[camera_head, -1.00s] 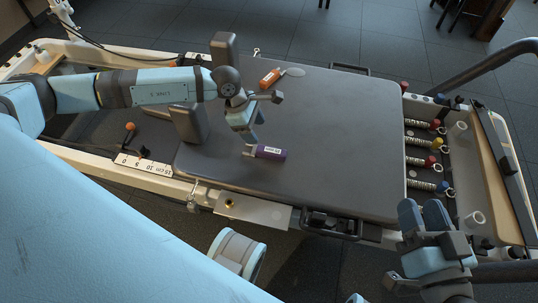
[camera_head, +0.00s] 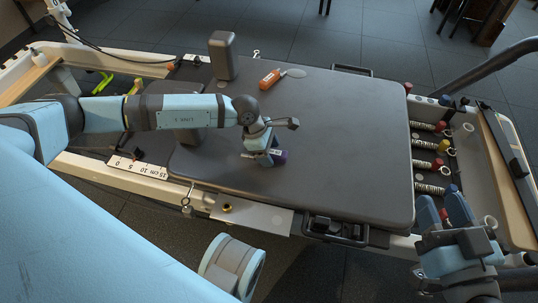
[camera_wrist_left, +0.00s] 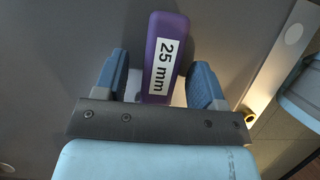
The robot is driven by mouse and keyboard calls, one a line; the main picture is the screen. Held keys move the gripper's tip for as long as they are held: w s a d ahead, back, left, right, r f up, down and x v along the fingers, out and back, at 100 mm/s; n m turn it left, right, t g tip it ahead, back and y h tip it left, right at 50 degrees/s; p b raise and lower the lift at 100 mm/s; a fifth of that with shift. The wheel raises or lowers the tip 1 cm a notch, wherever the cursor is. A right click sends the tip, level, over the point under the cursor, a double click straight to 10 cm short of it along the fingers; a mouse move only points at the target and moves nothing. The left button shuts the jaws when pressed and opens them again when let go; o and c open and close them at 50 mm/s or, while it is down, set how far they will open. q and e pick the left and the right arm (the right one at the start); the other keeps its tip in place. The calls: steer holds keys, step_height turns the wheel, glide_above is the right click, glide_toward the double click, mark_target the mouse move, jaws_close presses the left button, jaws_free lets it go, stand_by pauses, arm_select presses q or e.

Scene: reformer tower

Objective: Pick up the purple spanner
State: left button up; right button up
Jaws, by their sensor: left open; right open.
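The purple spanner (camera_head: 280,157) lies on the dark padded carriage, mostly hidden by my left gripper in the head view. In the left wrist view its purple handle (camera_wrist_left: 164,28) carries a white "25 mm" label and lies between the two blue fingers. My left gripper (camera_head: 262,160) is over the spanner, also seen in the left wrist view (camera_wrist_left: 163,85). It is open, with a gap visible between each finger and the handle. My right gripper (camera_head: 442,215) is open and empty at the lower right, near the spring end of the frame.
Several coloured springs (camera_head: 430,145) lie right. The carriage's right half is clear.

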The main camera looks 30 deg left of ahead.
arm_select(q)
jaws_close()
steer(key=shift+r, duration=0.1)
